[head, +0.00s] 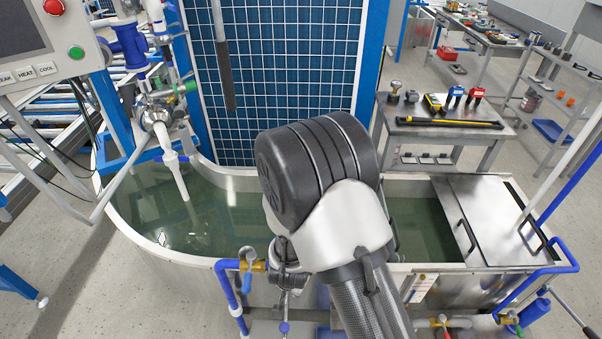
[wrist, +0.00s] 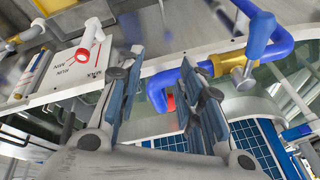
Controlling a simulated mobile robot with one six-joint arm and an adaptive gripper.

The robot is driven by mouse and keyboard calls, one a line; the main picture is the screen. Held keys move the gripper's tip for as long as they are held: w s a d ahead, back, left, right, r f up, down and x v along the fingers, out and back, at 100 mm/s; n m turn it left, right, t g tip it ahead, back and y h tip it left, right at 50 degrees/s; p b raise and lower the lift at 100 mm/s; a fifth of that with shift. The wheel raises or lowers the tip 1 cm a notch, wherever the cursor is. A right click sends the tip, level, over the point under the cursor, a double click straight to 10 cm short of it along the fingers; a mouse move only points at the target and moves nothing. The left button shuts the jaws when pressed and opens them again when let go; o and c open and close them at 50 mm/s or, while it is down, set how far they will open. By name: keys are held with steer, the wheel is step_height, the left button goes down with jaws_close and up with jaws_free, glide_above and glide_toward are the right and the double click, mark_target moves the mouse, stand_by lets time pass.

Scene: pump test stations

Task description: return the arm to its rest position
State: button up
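My arm rises from the bottom centre in the head view, its dark rounded joint and pale link standing in front of the water tank (head: 175,262). My gripper (head: 287,282) shows only in part there, small and low beside the link, near the tank's front wall. In the wrist view my gripper (wrist: 160,65) has its two blue-padded fingers spread apart. Nothing is between them. Behind them are the tank's pale rim and a blue pipe (wrist: 160,88). Most of the gripper is hidden by my arm in the head view.
A blue pipe with a brass valve (head: 252,263) stands left of the gripper, close to the tank front. The wrist view shows this brass valve (wrist: 232,67) and a labelled plate (wrist: 72,48) with a lever. A tool table (head: 440,125) stands behind right. Floor at lower left is clear.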

steer(key=s+d+r+n+y, duration=0.1)
steer(key=s+d+r+n, duration=0.15)
steer(key=r, duration=0.95)
steer(key=s+d+r+n+y, duration=0.1)
steer(key=d+r, duration=0.2)
steer(key=r, duration=1)
steer(key=s+d+r+n+h, duration=0.1)
steer(key=s+d+r, duration=0.4)
steer(key=s, duration=0.3)
steer(key=s+d+r+n+h, duration=0.1)
steer(key=s+d+r, duration=0.4)
steer(key=s, duration=0.3)
steer(key=shift+d+t, duration=0.3)
steer(key=shift+d, duration=0.55)
